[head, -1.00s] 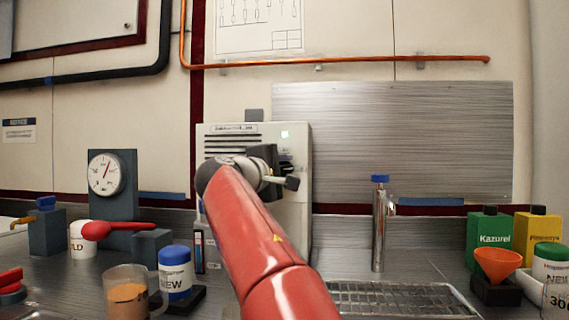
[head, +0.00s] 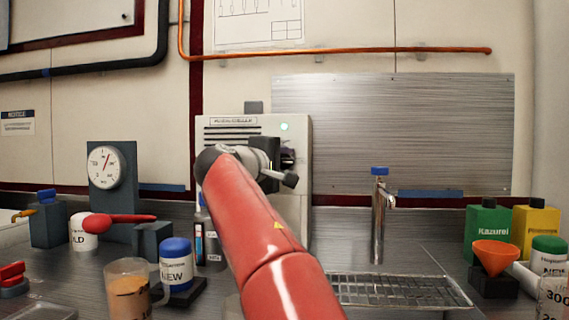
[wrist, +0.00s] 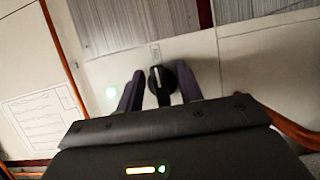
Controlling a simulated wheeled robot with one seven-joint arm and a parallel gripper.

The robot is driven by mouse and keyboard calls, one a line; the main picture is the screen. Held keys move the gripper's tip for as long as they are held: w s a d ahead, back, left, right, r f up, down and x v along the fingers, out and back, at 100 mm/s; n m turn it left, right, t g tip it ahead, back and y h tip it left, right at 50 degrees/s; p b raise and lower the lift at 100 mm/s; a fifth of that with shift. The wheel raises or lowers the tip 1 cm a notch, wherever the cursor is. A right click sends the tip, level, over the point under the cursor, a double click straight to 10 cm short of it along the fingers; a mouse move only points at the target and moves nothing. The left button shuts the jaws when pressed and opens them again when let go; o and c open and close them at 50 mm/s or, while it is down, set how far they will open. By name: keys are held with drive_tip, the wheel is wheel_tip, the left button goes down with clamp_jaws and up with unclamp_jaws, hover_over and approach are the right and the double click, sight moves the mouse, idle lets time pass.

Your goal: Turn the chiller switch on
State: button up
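The chiller is a pale box; its front (head: 225,150) shows in the head view behind my arm, with a label strip and a lit green light (head: 285,127) near the top. In the wrist view its switch is a black rotary knob (wrist: 161,82) with a pale line, which points towards the top of that picture, at a small label. My gripper (wrist: 159,86) is open, with one finger on each side of the knob. A gap shows on the left; I cannot tell whether the right finger touches. In the head view my gripper (head: 280,160) is at the box front, and the knob is hidden.
A gauge (head: 106,167), a blue-capped jar (head: 176,265) and a beaker (head: 128,290) stand on the left bench. A tap (head: 378,215), a drain grate (head: 400,291) and an orange funnel (head: 496,256) are on the right. A metal panel (head: 400,130) covers the wall.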

drive_tip(key=shift+s, duration=0.1)
drive_tip(key=b+v, duration=0.1)
drive_tip(key=v, duration=0.6)
drive_tip(key=shift+s+a+b, duration=0.25)
drive_tip(key=shift+b, duration=0.1)
